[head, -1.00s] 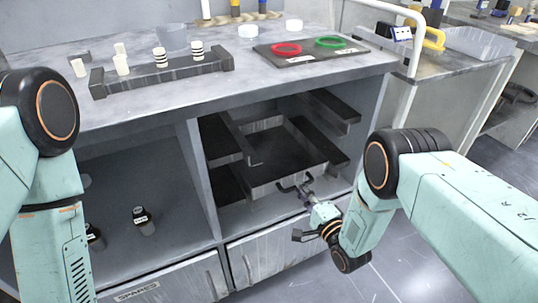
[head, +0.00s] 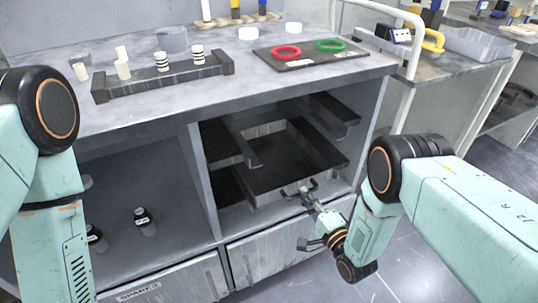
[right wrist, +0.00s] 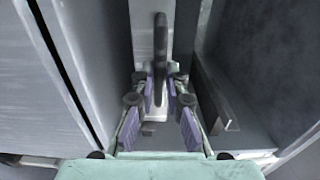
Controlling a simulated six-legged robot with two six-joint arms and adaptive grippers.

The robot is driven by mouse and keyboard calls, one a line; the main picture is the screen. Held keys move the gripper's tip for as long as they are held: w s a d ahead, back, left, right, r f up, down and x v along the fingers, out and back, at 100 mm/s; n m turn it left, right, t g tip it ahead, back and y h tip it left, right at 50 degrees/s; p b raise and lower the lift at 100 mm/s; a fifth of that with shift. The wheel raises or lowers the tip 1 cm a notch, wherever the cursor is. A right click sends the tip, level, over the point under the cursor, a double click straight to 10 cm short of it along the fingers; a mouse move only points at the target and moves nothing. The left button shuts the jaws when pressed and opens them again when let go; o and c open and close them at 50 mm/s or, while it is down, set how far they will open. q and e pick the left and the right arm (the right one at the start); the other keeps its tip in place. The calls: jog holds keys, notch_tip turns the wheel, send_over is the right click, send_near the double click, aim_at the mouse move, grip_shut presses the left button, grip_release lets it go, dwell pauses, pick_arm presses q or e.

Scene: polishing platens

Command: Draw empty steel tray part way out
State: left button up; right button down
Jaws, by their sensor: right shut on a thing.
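My right gripper (head: 306,190) is at the tray's front. In the right wrist view its purple-padded fingers (right wrist: 160,92) are closed around a dark upright handle bar (right wrist: 160,45). The fingers partly hide the handle's lower part. My left arm stands at the left edge of the head view, and its gripper is out of the picture.
Dark side rails (head: 334,115) flank the tray. Drawer fronts (head: 290,245) lie below the bay. The left bay holds dark bottles (head: 145,222). On the bench top (head: 130,122) are a rack (head: 165,76) and a dark plate (head: 305,54) with red and green rings. Open floor lies at the right.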

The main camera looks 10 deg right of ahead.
jog(key=p+v, duration=0.3)
jog(key=v, duration=0.6)
jog(key=shift+s, duration=0.2)
dwell(1.3)
jog(key=c, duration=1.3)
grip_release()
jog(key=shift+s+d, duration=0.1)
